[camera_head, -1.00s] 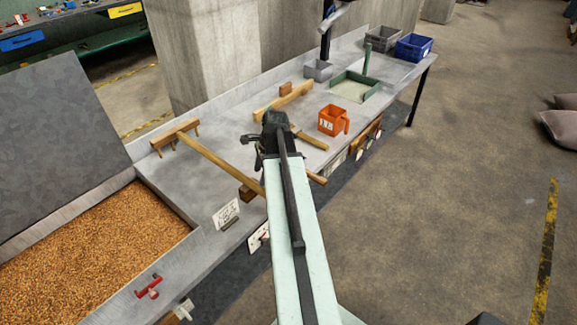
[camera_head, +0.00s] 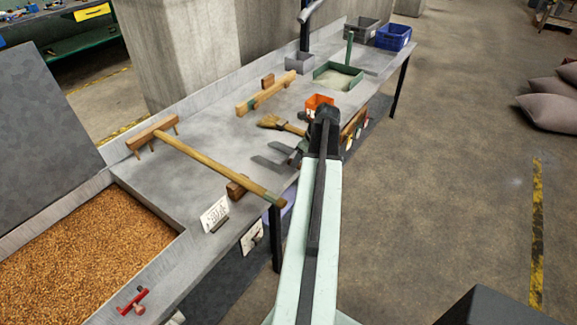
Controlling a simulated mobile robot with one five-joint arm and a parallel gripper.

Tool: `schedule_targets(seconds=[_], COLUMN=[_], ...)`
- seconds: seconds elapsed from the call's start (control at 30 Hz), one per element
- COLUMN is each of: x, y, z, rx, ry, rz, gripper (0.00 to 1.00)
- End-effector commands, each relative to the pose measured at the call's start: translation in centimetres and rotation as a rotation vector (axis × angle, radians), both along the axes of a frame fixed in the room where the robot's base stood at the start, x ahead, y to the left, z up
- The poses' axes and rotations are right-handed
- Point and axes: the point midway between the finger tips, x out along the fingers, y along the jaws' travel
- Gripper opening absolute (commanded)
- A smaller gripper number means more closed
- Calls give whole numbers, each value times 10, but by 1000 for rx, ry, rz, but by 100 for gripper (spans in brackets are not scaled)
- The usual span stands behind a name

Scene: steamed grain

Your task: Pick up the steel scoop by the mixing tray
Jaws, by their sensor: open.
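The green mixing tray (camera_head: 322,79), with pale contents and an upright green post at its back, sits toward the far end of the steel bench. A small grey metal box-like vessel (camera_head: 299,63) stands just left of it; it may be the steel scoop, but I cannot make out a handle.
An orange jug (camera_head: 316,101) is partly hidden behind my arm. A brush (camera_head: 273,122), a wooden tool (camera_head: 262,97) and a long-handled rake (camera_head: 205,161) lie on the bench. Blue (camera_head: 393,38) and grey (camera_head: 359,30) bins stand at the far end.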

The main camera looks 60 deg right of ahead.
Motion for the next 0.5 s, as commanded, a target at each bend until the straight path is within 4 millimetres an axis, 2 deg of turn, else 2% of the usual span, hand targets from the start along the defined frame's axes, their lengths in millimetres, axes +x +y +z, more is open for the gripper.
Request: schedule_targets(seconds=[0.03,0.2,0.3,0.47,0.5], x=[2,12,15,15,14], y=[-2,-4,-4,-4,-4], z=[-13,-43,-47,-43,-43], rx=[0,-1,-1,0,0], ry=[0,0,0,1,1], rz=[1,2,2,1,1], gripper=[52,52,52,52,49])
